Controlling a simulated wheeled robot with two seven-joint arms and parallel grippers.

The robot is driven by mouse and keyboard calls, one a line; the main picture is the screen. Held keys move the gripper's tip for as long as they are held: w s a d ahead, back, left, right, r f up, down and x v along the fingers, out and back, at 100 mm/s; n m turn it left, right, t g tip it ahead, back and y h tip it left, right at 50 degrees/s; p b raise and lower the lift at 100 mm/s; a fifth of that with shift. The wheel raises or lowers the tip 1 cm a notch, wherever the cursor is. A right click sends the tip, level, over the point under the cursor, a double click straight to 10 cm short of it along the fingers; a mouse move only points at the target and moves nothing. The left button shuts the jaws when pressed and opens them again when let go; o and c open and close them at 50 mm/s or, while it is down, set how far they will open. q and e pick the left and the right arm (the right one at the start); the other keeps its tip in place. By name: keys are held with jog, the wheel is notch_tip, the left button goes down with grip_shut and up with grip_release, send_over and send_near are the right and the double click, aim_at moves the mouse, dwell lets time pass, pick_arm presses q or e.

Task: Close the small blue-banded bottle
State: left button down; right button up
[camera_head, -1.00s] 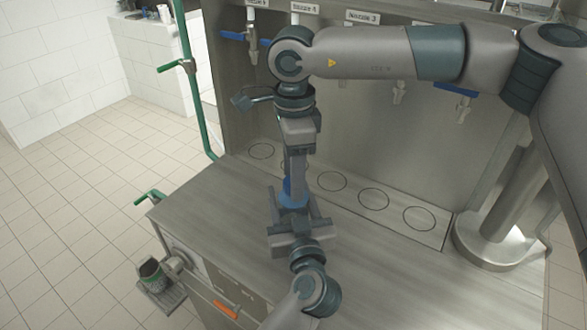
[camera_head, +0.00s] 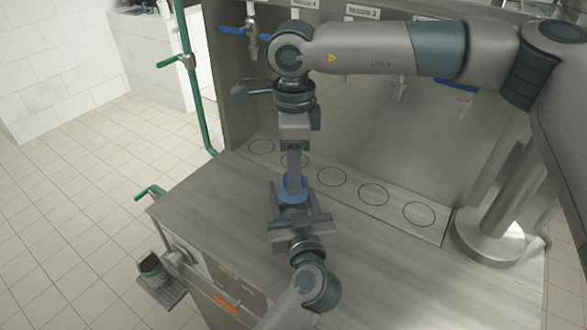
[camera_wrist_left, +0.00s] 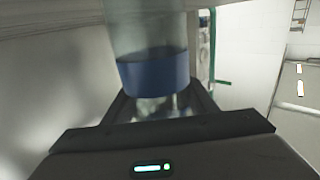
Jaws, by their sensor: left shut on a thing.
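The small blue-banded bottle shows its blue band (camera_head: 291,191) between my two grippers in the head view. In the left wrist view the clear bottle with its blue band (camera_wrist_left: 153,73) stands upright between the fingers; its top is out of frame. My left gripper (camera_head: 292,204) reaches in from below and is shut on the bottle. My right gripper (camera_head: 294,172) points down from above, directly over the bottle. Its fingers show edge-on, so their opening and any cap between them cannot be made out. The bottle's mouth is hidden.
The steel counter (camera_head: 205,205) is clear to the left of the grippers. A strip with ringed circles (camera_head: 373,195) runs along the back, under nozzles and blue-handled valves (camera_head: 240,31). A dark container (camera_head: 150,267) sits on a small side tray. A metal column stands at right.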

jog(key=shift+o, duration=0.7)
jog(key=shift+r, duration=0.15)
notch_tip(320, 180, up, 12)
pick_arm(q)
jog(key=c, duration=0.7)
grip_release()
jog(key=shift+o, duration=0.2)
jog(key=shift+s, duration=0.1)
pick_arm(e)
jog(key=shift+f, duration=0.2)
pick_arm(q)
jog(key=s+d+b, duration=0.3)
jog(key=s, duration=1.4)
jog(key=shift+d, duration=0.2)
pick_arm(e)
notch_tip(320, 180, down, 3)
